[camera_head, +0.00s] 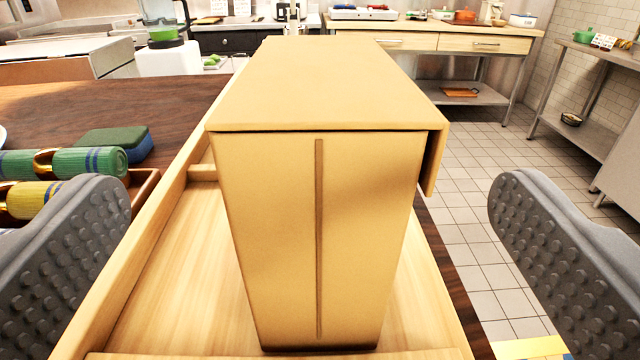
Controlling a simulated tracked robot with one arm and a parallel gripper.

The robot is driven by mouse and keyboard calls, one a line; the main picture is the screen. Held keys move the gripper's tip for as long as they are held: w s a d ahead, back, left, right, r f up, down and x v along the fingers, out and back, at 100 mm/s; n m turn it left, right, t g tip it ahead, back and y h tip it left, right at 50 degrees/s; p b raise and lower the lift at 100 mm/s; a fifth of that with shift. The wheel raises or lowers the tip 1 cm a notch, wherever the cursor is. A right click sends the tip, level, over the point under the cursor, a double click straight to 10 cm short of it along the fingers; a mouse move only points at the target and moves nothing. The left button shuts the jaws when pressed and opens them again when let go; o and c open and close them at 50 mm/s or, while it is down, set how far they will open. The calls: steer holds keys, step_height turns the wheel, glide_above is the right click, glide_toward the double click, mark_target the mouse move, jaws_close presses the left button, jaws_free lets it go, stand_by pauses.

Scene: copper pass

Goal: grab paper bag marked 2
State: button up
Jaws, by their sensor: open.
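A tan paper bag (270,230) with a folded-over top stands upright in a light wooden tray (170,290), in the middle of the view. A narrow side with a vertical crease faces me. No number shows on the sides I can see, so I cannot tell if it is marked 2. My gripper (310,260) is open, with one grey studded finger at the left edge and one at the right edge. The bag stands between the two fingers in the picture, with a visible gap on each side. The bag's far side is hidden.
A dark wooden counter (50,100) holds the tray. On the left are rolled green (90,162) and yellow (28,200) cloths and a green-blue sponge (115,143). A blender (165,40) stands behind. Open tiled floor (480,190) lies to the right.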

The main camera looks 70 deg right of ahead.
mark_target(326, 160)
steer(key=x, duration=0.3)
steer(key=shift+w+d, duration=0.1)
steer(key=shift+d, duration=0.15)
steer(key=shift+s+p+x, duration=0.15)
steer(key=shift+p+x, duration=0.1)
steer(key=shift+x, duration=0.75)
steer(key=shift+s+p+x, duration=0.15)
steer(key=shift+p+x, duration=0.1)
steer(key=shift+x, duration=0.8)
steer(key=shift+w+d, duration=0.3)
steer(key=shift+d, duration=0.35)
steer(key=c, duration=1.3)
